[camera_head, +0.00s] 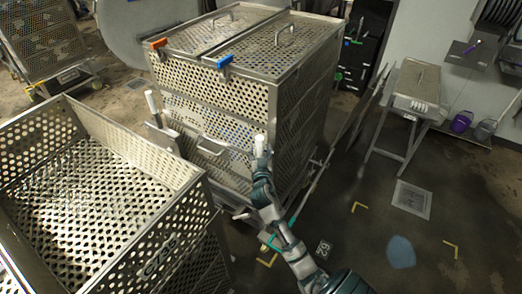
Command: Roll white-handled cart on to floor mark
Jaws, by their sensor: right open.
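The white-handled cart (240,100) is a tall perforated metal box with lids, standing in the middle of the head view. Its left white handle (152,102) and right white handle (259,143) stick up at its near side. My right gripper (262,160) is open at the right handle, just below its white top; I cannot tell whether it touches. Yellow corner marks (452,248) lie on the floor to the right, with a small 62 label (323,249) nearby. The cart's wheels are mostly hidden. My left gripper is out of view.
A metal side table (417,85) stands at the upper right. A floor drain (411,199) and a bluish floor patch (400,252) lie on otherwise clear floor at right.

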